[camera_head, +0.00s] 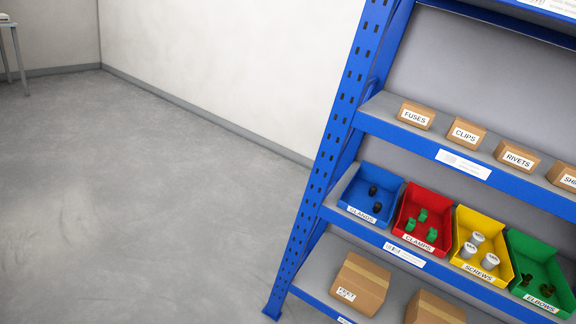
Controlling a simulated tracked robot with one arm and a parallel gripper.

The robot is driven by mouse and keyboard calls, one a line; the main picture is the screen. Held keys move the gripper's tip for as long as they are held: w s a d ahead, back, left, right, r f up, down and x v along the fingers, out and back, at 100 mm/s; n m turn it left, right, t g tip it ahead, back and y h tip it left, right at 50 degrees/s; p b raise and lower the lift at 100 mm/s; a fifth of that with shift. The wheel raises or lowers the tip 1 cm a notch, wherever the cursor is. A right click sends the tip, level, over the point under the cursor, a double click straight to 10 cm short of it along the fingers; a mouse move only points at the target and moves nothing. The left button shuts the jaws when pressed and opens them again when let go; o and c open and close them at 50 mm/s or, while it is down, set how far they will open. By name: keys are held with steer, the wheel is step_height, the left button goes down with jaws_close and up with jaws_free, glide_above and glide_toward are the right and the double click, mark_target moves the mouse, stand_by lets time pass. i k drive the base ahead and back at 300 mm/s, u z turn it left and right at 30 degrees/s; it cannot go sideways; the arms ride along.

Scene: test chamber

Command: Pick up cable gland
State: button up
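Two small black cable glands lie in a blue bin labelled GLANDS (353,198) on a middle shelf of the blue rack. The rear gland (373,190) and the front gland (377,207) are apart from each other. The bin is the leftmost in its row, close to the rack's left upright. My gripper does not show in the camera_head view.
Beside it stand a red CLAMPS bin (404,238), a yellow SCREWS bin (463,268) and a green ELBOWS bin (531,295). Labelled boxes, including FUSES (416,116), sit above; a carton (359,284) sits below. The blue upright (336,150) borders open floor (140,200).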

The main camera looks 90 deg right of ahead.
mark_target(377, 207)
steer(key=z, duration=0.05)
steer(key=i, duration=2.1)
steer(key=z, duration=3.7)
steer(key=i, duration=1.15)
